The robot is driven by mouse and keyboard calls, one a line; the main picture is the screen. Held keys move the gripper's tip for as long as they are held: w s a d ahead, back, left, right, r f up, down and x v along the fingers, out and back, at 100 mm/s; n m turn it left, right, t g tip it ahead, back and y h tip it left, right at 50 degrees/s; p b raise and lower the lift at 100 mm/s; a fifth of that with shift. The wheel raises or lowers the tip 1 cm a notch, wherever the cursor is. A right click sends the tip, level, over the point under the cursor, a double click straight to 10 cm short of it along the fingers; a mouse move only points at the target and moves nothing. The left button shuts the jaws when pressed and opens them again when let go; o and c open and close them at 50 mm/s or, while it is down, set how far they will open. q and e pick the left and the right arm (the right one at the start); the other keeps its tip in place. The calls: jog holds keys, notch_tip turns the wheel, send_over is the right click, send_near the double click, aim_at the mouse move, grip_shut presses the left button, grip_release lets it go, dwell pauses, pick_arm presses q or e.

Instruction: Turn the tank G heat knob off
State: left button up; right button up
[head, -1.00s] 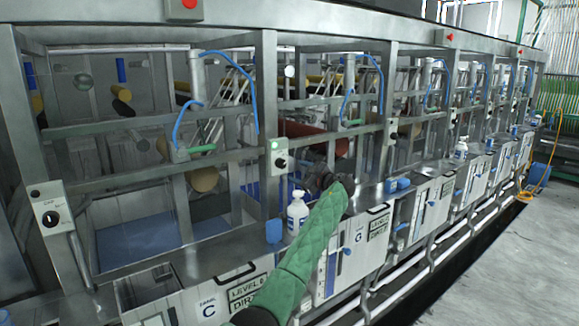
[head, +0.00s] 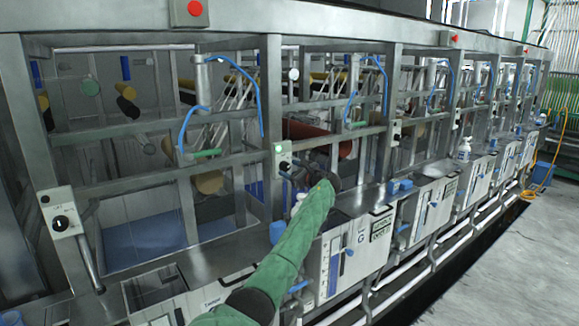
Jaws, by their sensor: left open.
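The tank front marked G (head: 345,255) stands right of centre, below the frame. A small control box (head: 281,150) with a pale green light and a dark knob (head: 284,166) is on the post up and left of it. No label on this box is readable, and the knob's setting is too small to tell. My left arm, in a green sleeve, reaches up from the bottom. My left gripper (head: 304,180) is open, just right of and below the knob; contact cannot be told. The arm hides part of the tank top. My right gripper is out of view.
Another control box (head: 61,212) with a black knob is on the near left post. A blue container (head: 277,232) stands on the ledge left of my arm, with a white bottle (head: 299,200) mostly hidden behind the arm. Clear floor (head: 490,265) lies at right.

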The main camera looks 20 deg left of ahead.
pick_arm(q)
jog(key=shift+w+a, duration=0.2)
jog(key=shift+a, duration=0.2)
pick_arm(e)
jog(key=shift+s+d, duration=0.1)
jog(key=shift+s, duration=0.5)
pick_arm(q)
jog(key=c, duration=1)
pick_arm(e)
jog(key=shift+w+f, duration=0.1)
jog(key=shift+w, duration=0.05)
pick_arm(q)
jog(key=shift+f, duration=0.1)
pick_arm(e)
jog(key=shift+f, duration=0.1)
